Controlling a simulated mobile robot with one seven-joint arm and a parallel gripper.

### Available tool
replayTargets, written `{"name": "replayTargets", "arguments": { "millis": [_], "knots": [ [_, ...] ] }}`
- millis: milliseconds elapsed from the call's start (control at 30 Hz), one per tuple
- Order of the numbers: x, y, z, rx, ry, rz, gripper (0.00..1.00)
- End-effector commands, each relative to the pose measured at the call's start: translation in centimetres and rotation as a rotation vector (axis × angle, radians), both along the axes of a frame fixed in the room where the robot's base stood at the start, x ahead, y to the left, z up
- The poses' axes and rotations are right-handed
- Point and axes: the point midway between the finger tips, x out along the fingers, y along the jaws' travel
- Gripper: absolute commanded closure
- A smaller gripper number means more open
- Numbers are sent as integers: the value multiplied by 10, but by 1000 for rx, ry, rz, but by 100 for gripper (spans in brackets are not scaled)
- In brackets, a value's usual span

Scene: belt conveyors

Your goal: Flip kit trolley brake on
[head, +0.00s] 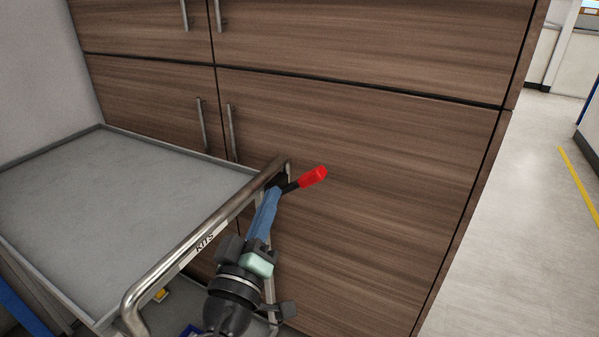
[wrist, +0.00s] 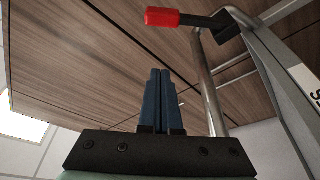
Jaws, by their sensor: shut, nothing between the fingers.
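The kit trolley (head: 135,150) stands at the left in the head view, with a grey top and a metal push handle (head: 165,265) labelled KITS. The brake lever has a red grip (head: 314,177) on a dark stem at the far end of the handle, pointing right. In the wrist view the red grip (wrist: 162,17) is at the top, ahead of the fingertips, with its stem running right to a black mount. My gripper (head: 271,192) is shut and empty, its blue fingers just below the lever. The fingers also show together in the wrist view (wrist: 160,75); contact cannot be told.
A brown wooden cabinet (head: 370,180) with metal bar handles stands close behind the trolley and lever. Open floor (head: 510,220) with a yellow line lies at the right. A metal post (wrist: 209,90) of the trolley is right of my fingers in the wrist view.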

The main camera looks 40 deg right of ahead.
Motion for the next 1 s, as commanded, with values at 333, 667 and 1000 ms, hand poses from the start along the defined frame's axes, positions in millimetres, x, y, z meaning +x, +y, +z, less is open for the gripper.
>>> {"name": "replayTargets", "arguments": {
  "millis": [333,667,1000],
  "knots": [
    [13,-20,9,-1,-3,-3,100],
    [51,-73,25,0,-3,-1,100],
    [35,-88,-1,1,0,0,100]
  ]
}}
